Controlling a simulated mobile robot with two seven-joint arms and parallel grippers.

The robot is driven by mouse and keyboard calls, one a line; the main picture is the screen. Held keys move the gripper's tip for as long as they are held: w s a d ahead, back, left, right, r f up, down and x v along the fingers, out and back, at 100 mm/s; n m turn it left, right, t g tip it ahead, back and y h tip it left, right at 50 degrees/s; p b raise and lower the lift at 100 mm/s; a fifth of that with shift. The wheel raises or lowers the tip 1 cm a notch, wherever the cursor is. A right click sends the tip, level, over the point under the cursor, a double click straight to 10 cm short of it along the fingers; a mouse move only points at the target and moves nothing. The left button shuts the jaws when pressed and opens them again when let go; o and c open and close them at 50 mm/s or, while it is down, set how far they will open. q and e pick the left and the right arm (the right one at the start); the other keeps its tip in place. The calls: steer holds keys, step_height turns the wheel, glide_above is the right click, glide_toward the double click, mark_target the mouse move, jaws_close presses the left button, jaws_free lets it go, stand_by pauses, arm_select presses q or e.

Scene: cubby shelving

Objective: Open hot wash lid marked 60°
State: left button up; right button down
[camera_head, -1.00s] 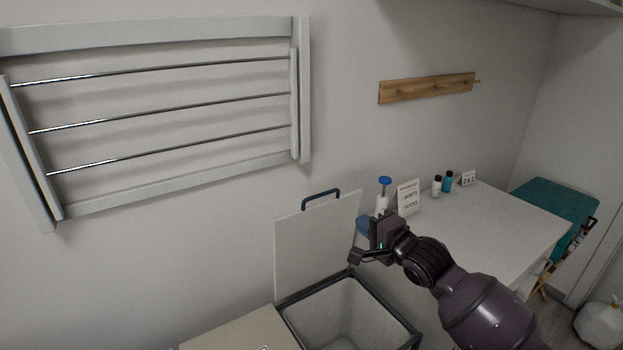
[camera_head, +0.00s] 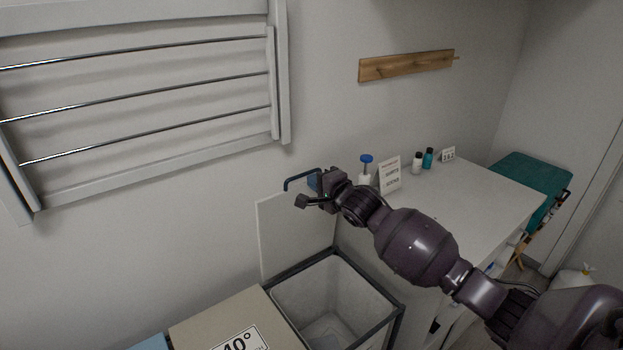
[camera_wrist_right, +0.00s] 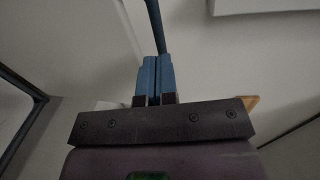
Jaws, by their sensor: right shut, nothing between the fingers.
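A pale lid (camera_head: 295,235) stands raised nearly upright against the wall, behind an open grey-framed bin (camera_head: 392,300). No 60° mark can be read on it. Its dark blue handle (camera_head: 290,183) is at its top edge. My right gripper (camera_head: 314,181) is at the handle's right end. In the right wrist view, its blue fingers (camera_wrist_right: 155,78) are shut together and empty. The handle's bar (camera_wrist_right: 155,25) runs up just beyond the fingertips; whether they touch is unclear. My left gripper is out of view.
A closed beige lid marked 40° (camera_head: 239,341) is left of the open bin. A white counter (camera_head: 470,200) at right holds a blue-capped bottle (camera_head: 366,165), a sign (camera_head: 390,175) and small bottles. A drying rack (camera_head: 140,100) hangs on the wall.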

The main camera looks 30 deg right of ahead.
steer(key=shift+w+a+f, duration=0.1)
steer(key=shift+w, duration=0.85)
steer(key=shift+w, duration=0.3)
steer(key=w, duration=0.3)
steer(key=w+a, duration=0.1)
steer(key=w, duration=0.1)
steer(key=shift+w+r, duration=0.25)
steer(key=shift+r, duration=0.05)
